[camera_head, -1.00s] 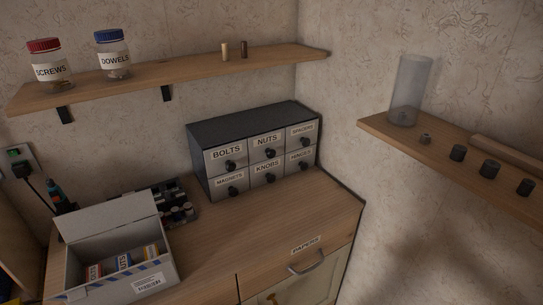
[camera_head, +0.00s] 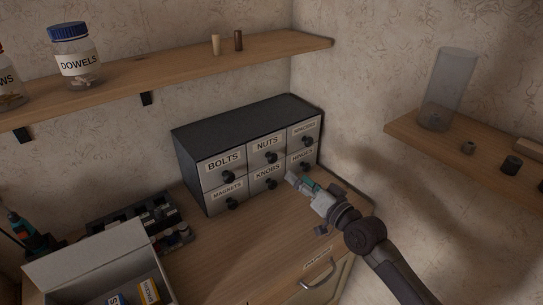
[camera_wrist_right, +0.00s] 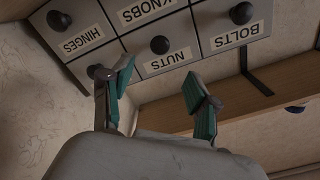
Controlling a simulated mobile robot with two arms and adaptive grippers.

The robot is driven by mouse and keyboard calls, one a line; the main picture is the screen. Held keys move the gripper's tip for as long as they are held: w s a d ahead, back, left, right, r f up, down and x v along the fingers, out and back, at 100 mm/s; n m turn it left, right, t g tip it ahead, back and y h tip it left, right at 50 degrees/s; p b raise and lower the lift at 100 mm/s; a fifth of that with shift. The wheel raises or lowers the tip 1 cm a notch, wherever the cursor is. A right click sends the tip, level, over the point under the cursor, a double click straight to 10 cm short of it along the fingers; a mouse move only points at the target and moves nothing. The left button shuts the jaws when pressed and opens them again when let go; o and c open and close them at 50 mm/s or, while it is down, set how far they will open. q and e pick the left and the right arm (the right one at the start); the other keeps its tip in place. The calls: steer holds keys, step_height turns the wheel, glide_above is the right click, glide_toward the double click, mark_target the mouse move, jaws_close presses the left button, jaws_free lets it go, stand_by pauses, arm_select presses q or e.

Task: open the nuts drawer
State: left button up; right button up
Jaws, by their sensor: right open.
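The nuts drawer (camera_head: 268,146) is the top middle drawer of a dark cabinet (camera_head: 243,123). It is shut, with a round black knob below its label. In the right wrist view the nuts drawer (camera_wrist_right: 167,60) appears upside down, with its knob (camera_wrist_right: 160,45) in clear sight. My right gripper (camera_head: 303,184) is in front of the cabinet's lower right part, below and right of the nuts knob. In the wrist view its two teal-padded fingers (camera_wrist_right: 160,92) are spread and empty, apart from the nuts knob. My left gripper is out of view.
The drawers around it are labelled bolts, knobs, magnets and hinges; all look shut. A grey box (camera_head: 95,262) and a dark rack (camera_head: 135,225) stand on the counter to the left. A shelf (camera_head: 180,62) with jars hangs above; another shelf (camera_head: 470,150) is at right.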

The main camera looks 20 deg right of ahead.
mark_target(274, 160)
steer(key=x, duration=0.6)
steer(key=shift+w+a, duration=0.15)
steer(key=shift+w, duration=0.05)
steer(key=x, duration=0.4)
steer(key=shift+f, duration=0.15)
steer(key=shift+w+a, duration=0.1)
steer(key=shift+w, duration=0.4)
steer(key=shift+w+a, duration=0.1)
steer(key=shift+a, duration=0.05)
steer(key=shift+c, duration=0.5)
jaws_close()
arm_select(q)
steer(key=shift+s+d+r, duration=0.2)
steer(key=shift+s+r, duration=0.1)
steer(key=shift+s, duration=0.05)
